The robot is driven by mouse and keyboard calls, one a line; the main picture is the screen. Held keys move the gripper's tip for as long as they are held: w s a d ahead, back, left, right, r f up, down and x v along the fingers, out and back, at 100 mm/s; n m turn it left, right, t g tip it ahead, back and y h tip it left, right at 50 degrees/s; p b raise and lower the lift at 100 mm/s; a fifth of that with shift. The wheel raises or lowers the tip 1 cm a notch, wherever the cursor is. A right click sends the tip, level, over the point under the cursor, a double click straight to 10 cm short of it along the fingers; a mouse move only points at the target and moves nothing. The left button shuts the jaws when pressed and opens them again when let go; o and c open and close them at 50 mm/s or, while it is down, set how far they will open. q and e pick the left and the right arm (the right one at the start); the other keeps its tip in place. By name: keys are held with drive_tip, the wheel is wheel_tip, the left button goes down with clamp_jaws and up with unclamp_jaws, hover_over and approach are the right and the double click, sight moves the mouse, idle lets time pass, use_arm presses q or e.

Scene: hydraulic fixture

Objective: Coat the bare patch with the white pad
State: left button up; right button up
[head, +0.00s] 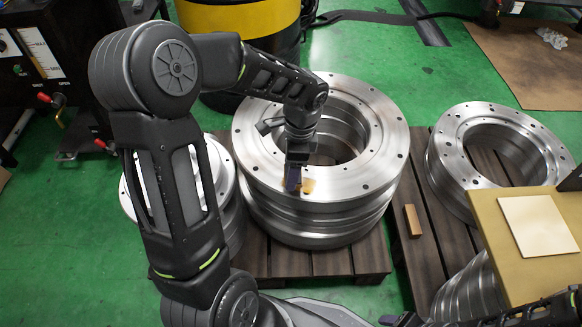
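A small tan-orange patch (308,186) shows on the front of the top face of the large central metal ring (375,165). My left gripper (294,170) is over that face, just left of the patch. It appears shut on a small dark blue-purple block (293,180), whose lower end is at or very near the metal. Whether it touches cannot be told. A flat cream-white square pad (538,226) lies on a tan box top (500,262) at the right. My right gripper cannot be made out; only dark parts show at the lower right edge.
A small brown block (412,221) lies on the wooden pallet (422,262) right of the central ring. Other metal rings stand left (219,170) and right (455,150). A yellow-black drum (240,18) stands behind. Green floor is open beyond the rings.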

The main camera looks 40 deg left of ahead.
sight(304, 186)
use_arm(q)
drive_tip(key=shift+f+b, duration=0.65)
drive_tip(key=shift+f, duration=0.4)
drive_tip(key=shift+d, duration=0.1)
drive_tip(key=shift+w+d+r, duration=0.1)
drive_tip(key=shift+w+d, duration=0.2)
drive_tip(key=shift+d, duration=0.65)
drive_tip(key=shift+w+d+r, duration=0.1)
drive_tip(key=shift+w+d, duration=0.2)
drive_tip(key=shift+d, duration=0.6)
drive_tip(key=shift+f+p, duration=0.2)
drive_tip(key=shift+p, duration=0.1)
drive_tip(key=shift+s+a+r+p, duration=0.1)
drive_tip(key=shift+s+a+p, duration=0.15)
drive_tip(key=shift+a, duration=0.4)
drive_tip(key=shift+s+a+p, duration=0.15)
drive_tip(key=shift+a+p, duration=0.1)
drive_tip(key=shift+a, duration=0.35)
drive_tip(key=shift+s+a, duration=0.2)
drive_tip(key=shift+a, duration=0.5)
